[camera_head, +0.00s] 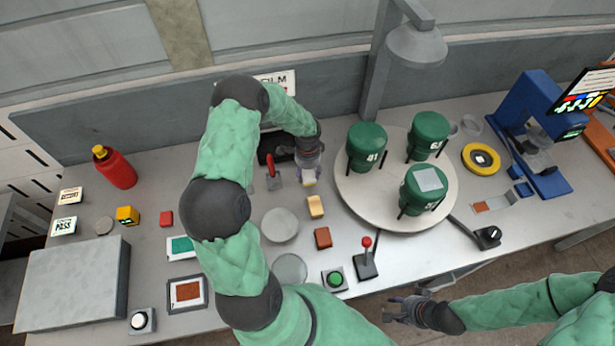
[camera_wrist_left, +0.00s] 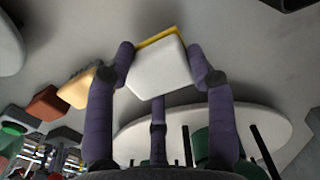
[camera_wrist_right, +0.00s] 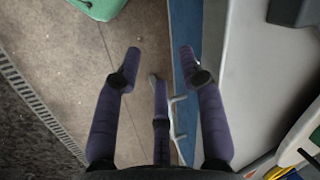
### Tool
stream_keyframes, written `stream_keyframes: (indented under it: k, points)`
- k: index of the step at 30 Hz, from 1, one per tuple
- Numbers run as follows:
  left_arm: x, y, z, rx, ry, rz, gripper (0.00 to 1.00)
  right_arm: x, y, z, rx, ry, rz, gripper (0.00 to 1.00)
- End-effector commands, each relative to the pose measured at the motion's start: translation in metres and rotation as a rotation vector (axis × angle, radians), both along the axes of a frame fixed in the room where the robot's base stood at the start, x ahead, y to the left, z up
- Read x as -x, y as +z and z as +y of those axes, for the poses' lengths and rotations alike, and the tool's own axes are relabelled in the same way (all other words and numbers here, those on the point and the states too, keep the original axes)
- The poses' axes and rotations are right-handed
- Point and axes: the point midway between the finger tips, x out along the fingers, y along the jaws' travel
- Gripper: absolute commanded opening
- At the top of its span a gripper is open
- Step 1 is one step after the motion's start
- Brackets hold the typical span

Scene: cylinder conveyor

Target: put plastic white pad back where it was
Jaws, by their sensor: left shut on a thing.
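My left gripper (camera_head: 309,168) is above the table, left of the round turntable. In the left wrist view its fingers (camera_wrist_left: 160,75) are shut on the white pad (camera_wrist_left: 158,70), a square white block with a yellow edge. The pad (camera_head: 309,179) shows only small in the head view, under the fingers. A tan block (camera_head: 315,206) and a red-brown block (camera_head: 323,238) stand in a row just in front of it. My right gripper (camera_head: 405,309) is open and empty, beyond the table's front edge. In the right wrist view its fingers (camera_wrist_right: 160,65) are apart over the floor.
The turntable (camera_head: 350,190) carries green numbered canisters (camera_head: 366,147). A red-handled tool (camera_head: 273,172) lies left of the left gripper. A grey disc (camera_head: 280,225), a red-knobbed lever (camera_head: 367,262) and a green button (camera_head: 335,280) are nearer the front. A lamp (camera_head: 417,46) hangs behind.

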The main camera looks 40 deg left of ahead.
Motion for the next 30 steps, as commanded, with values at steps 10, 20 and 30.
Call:
stream_keyframes:
  k: [10, 20, 30]
  points:
    - [-0.001, -0.033, 0.002, 0.0, 0.001, 0.0, 0.18, 0.0, 0.0, 0.0, 0.0, 0.0, 0.0, 0.4]
    - [0.0, -0.036, 0.001, 0.001, 0.001, 0.001, 0.66, 0.0, -0.004, 0.0, 0.0, 0.0, 0.0, 0.4]
    - [0.0, -0.035, 0.001, 0.001, 0.001, 0.001, 0.78, 0.0, -0.003, 0.0, 0.0, 0.0, 0.0, 0.4]
